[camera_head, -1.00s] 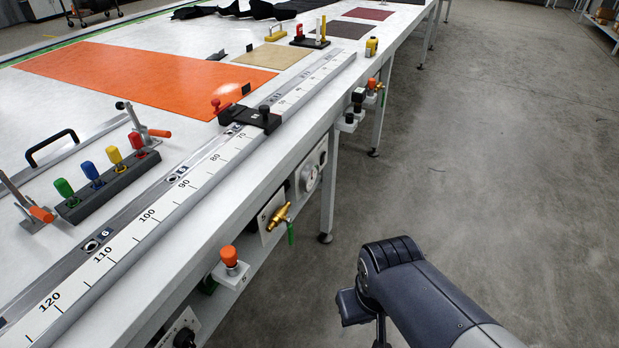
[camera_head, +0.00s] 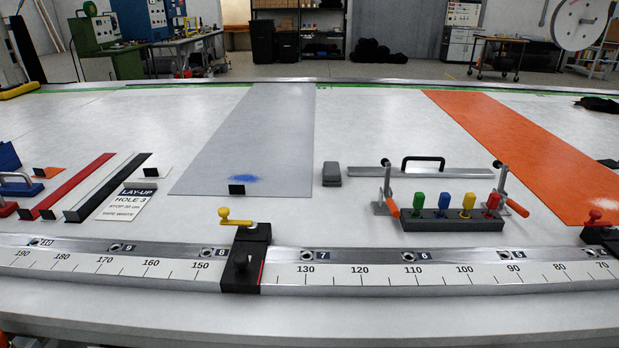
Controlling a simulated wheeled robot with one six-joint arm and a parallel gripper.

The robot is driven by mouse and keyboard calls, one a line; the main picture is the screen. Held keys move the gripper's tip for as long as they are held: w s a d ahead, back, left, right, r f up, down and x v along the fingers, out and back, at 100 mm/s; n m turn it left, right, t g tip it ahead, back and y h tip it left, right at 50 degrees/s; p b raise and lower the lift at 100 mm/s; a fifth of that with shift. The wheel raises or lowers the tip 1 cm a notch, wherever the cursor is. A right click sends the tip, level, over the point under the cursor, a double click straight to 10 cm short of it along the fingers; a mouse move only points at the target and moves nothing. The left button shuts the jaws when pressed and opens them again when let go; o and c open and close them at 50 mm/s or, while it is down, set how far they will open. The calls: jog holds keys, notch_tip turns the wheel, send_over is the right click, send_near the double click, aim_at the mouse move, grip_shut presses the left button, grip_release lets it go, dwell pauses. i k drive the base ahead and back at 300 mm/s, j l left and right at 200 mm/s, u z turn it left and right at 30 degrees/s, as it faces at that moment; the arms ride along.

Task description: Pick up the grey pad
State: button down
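A small grey pad (camera_head: 331,174) lies on the white table, right of the large grey sheet (camera_head: 250,135) and left of the metal bar with the black handle. It looks like a dark grey block and nothing covers it. A patch of blue powder (camera_head: 244,179) and a small black tab (camera_head: 237,189) are on the grey sheet's near end. My gripper and arm are not in view now.
A ruler rail (camera_head: 385,275) with a black stop and yellow lever (camera_head: 245,255) runs along the table's front edge. Toggle clamps (camera_head: 387,192) flank a rack of coloured plugs (camera_head: 455,220). An orange sheet (camera_head: 540,150) lies right; red and black strips (camera_head: 108,188) lie left.

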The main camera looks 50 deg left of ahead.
aim_at(331, 175)
jog(key=u, duration=1.85)
